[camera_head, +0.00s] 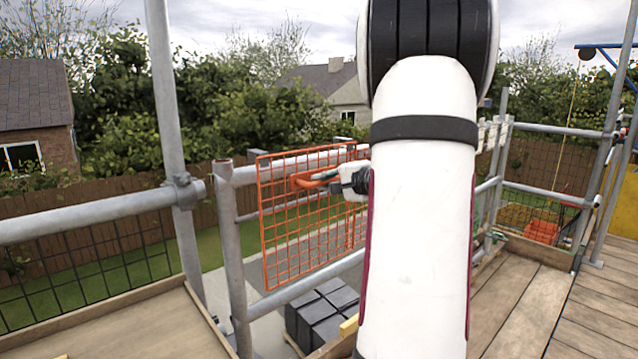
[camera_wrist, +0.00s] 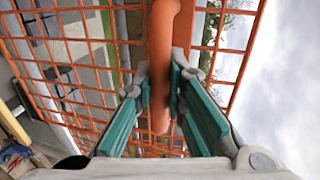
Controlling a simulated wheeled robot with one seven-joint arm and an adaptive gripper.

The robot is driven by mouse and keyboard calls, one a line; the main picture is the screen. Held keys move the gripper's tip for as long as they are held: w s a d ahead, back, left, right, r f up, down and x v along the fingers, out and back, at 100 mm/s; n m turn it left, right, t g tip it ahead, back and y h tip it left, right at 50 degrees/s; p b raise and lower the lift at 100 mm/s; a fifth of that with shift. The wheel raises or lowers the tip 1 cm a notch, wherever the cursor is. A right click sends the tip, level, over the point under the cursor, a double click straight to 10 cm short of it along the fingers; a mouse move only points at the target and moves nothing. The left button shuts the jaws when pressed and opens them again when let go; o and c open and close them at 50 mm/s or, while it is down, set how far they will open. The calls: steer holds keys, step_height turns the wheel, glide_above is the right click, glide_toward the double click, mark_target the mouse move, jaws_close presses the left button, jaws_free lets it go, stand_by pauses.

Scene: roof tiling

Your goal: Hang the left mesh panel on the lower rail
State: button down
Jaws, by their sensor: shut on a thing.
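The orange mesh panel (camera_head: 285,235) is upright in the head view, in front of the upper rail (camera_head: 245,174). Its top edge is slightly above that rail, and its bottom edge is close to the grey lower rail (camera_head: 275,303). I cannot tell whether it touches either rail. My gripper (camera_head: 337,181) is shut on the panel's orange handle (camera_head: 305,180). In the wrist view, the teal fingers of my gripper (camera_wrist: 161,100) close on the thick orange bar (camera_wrist: 163,35), with the mesh (camera_wrist: 85,50) behind it. My arm hides the panel's right side.
A grey post (camera_head: 232,255) stands just left of the panel, beside a taller scaffold post (camera_head: 172,130). Dark stacked blocks (camera_head: 325,310) lie below, beyond the rails. Wooden decking (camera_head: 560,320) is clear at right. An orange container (camera_head: 541,232) is further off.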

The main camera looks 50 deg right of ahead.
steer(key=v, duration=0.2)
steer(key=b+v, duration=0.1)
steer(key=shift+s+f, duration=0.15)
steer(key=shift+f, duration=0.1)
steer(key=shift+s, duration=0.1)
